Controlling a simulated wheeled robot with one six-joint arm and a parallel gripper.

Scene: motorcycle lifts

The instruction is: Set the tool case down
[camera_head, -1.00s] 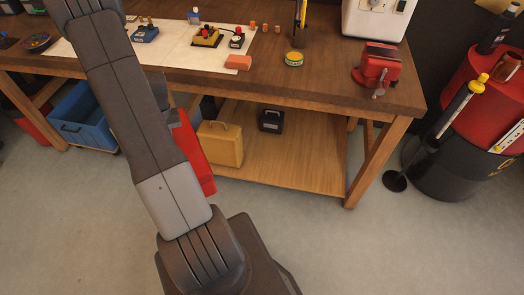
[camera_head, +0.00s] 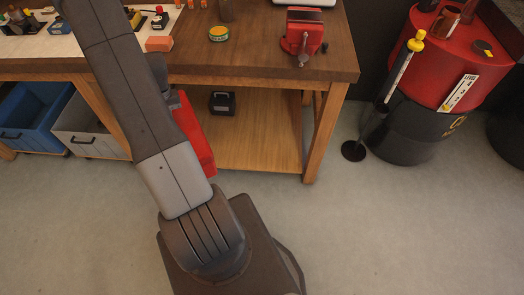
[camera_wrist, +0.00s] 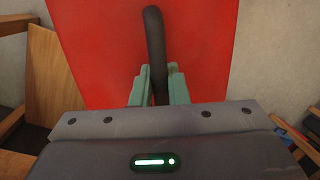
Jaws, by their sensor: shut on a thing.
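The red tool case (camera_head: 194,132) shows in the head view partly behind my arm, in front of the workbench. In the wrist view its broad red side (camera_wrist: 220,55) fills the middle, with a dark curved handle (camera_wrist: 153,40). My gripper (camera_wrist: 157,82) has its green fingers closed on both sides of that handle. In the head view the gripper is hidden by my arm. The underside of the case is hidden, so I cannot tell how high it hangs.
A wooden workbench (camera_head: 262,57) has a lower shelf (camera_head: 255,142) with a small black case (camera_head: 222,103). Blue (camera_head: 30,115) and grey (camera_head: 88,128) bins stand left. A red drum (camera_head: 455,62) and a black-based pole (camera_head: 353,150) stand right. The front floor (camera_head: 400,230) is clear.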

